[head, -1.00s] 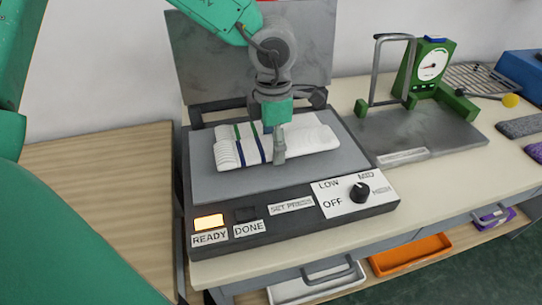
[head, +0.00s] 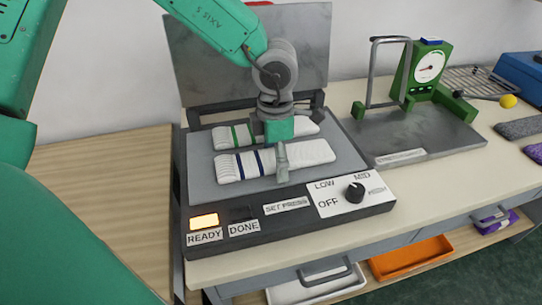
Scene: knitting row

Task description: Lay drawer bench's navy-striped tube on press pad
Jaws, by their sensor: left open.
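A white tube with navy stripes (head: 231,168) lies on the grey press pad (head: 345,163), along its front part. A second white tube with green stripes (head: 224,138) lies behind it on the pad, partly hidden by my gripper. My left gripper (head: 281,165) comes down from above and is open over the navy-striped tube. One finger stands in front of the tube; the other finger is hidden. I cannot tell whether the finger touches the tube. My right gripper is not in view.
The press lid (head: 215,60) stands raised behind the pad. The front panel has a lit READY lamp (head: 204,222) and a dial (head: 354,190). A green gauge stand (head: 425,72) is on the right. An orange tray (head: 410,257) sits below the bench.

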